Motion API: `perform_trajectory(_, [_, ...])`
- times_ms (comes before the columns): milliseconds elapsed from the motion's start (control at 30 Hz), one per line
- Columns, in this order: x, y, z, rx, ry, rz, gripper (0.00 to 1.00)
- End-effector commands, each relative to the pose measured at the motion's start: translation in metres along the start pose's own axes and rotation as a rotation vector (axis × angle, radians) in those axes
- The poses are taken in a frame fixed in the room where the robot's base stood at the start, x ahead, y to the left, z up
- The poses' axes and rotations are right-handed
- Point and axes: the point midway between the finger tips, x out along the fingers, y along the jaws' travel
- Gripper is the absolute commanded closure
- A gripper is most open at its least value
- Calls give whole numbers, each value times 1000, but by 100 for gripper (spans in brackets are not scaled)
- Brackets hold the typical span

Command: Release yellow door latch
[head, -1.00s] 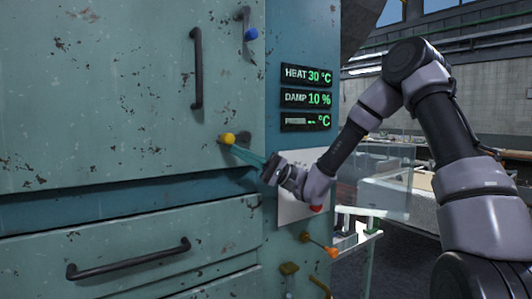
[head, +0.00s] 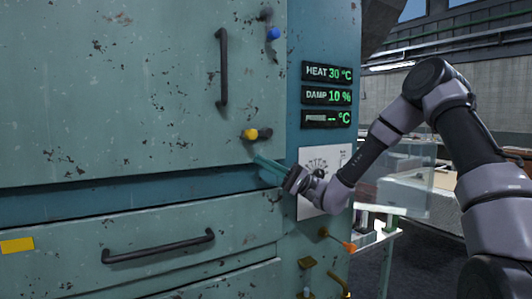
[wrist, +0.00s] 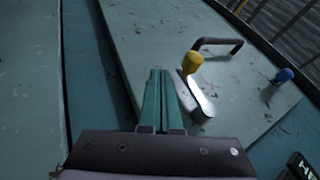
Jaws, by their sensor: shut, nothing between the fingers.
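The yellow door latch (head: 250,134) sits at the lower right corner of the upper teal door, its round yellow knob to the left of its dark pivot end. In the wrist view the yellow knob (wrist: 192,62) stands on a pale metal lever that runs down and right. My gripper (head: 257,158) is shut and empty, its teal fingers just below the knob in the head view. In the wrist view the fingers (wrist: 158,72) lie to the left of the knob, with a small gap between them.
A blue latch (head: 273,34) is higher on the same door, right of a black door handle (head: 223,68). A drawer handle (head: 158,246) is below. Display panels (head: 327,96) and a white sheet (head: 312,205) are on the right-hand panel. An orange-tipped lever (head: 347,245) sticks out low on the right.

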Motion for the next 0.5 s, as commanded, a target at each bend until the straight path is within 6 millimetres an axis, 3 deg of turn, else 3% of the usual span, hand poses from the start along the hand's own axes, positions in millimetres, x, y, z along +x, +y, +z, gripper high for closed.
perform_trajectory(33, [-16, -1, -2, -1, 7, -1, 100])
perform_trajectory(200, [-56, -3, -1, -1, 6, -1, 100])
perform_trajectory(500, [-96, -5, -1, 0, 2, 0, 100])
